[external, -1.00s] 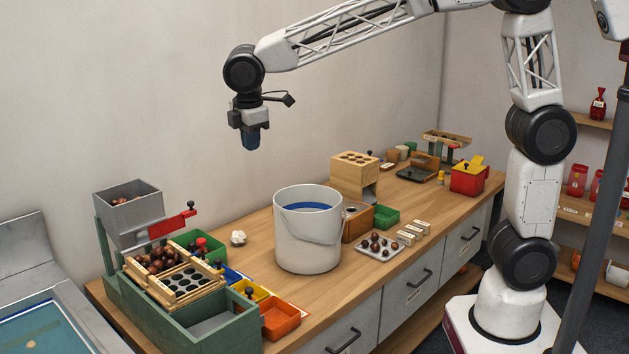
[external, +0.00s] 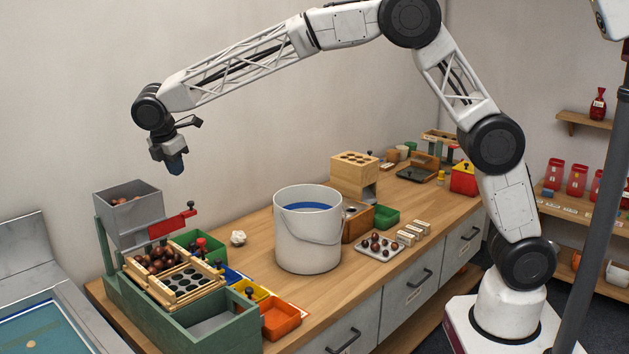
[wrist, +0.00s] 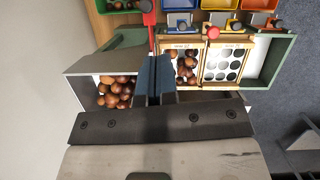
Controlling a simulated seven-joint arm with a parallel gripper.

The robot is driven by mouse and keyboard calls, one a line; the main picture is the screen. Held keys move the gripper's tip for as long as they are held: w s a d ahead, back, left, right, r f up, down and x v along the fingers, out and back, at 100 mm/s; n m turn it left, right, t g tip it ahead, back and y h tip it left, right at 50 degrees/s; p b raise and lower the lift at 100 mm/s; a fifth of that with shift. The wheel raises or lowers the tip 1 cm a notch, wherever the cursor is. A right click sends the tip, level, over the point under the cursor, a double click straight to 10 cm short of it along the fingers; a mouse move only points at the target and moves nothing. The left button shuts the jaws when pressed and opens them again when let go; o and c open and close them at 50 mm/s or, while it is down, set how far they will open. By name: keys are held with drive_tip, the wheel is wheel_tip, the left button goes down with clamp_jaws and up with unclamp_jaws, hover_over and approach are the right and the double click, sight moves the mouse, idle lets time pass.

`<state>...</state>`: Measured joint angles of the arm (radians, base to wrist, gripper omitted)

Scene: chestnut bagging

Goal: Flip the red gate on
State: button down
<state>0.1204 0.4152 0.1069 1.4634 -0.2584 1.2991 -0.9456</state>
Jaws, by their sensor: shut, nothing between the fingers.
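The red gate (external: 168,225) is a flat red bar with a raised dark-tipped handle (external: 191,207) at its right end. It sits at the lower front of the grey hopper (external: 130,215), which holds chestnuts. My gripper (external: 175,168) is shut and empty, in the air above and to the right of the hopper, over the gate. In the wrist view the blue fingertips (wrist: 154,80) point down at the gate area. Part of the red gate (wrist: 150,30) shows just beyond them; the rest of it is hidden behind the fingers.
Below the gate, a wooden sorting tray (external: 205,290) with round holes holds several chestnuts at one end. Green, blue, yellow and orange bins (external: 281,320) line its right side. A white bucket (external: 308,245) stands mid-bench. The air around the hopper is free.

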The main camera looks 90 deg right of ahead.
sight(191, 202)
drive_tip(key=shift+w+d+f, duration=0.2)
drive_tip(key=shift+w+f, duration=0.1)
drive_tip(key=shift+w, duration=0.15)
drive_tip(key=shift+w+d+f, duration=0.2)
drive_tip(key=shift+w+f, duration=0.1)
drive_tip(key=shift+w, duration=0.15)
drive_tip(key=shift+f, duration=0.1)
drive_tip(key=shift+x, duration=4.9)
drive_tip(key=shift+s, duration=0.15)
drive_tip(key=shift+d, duration=0.1)
drive_tip(key=shift+s+d, duration=0.6)
drive_tip(key=shift+d, duration=0.05)
drive_tip(key=shift+s+d+f, duration=0.15)
drive_tip(key=shift+f, duration=0.05)
drive_tip(key=shift+f, duration=0.1)
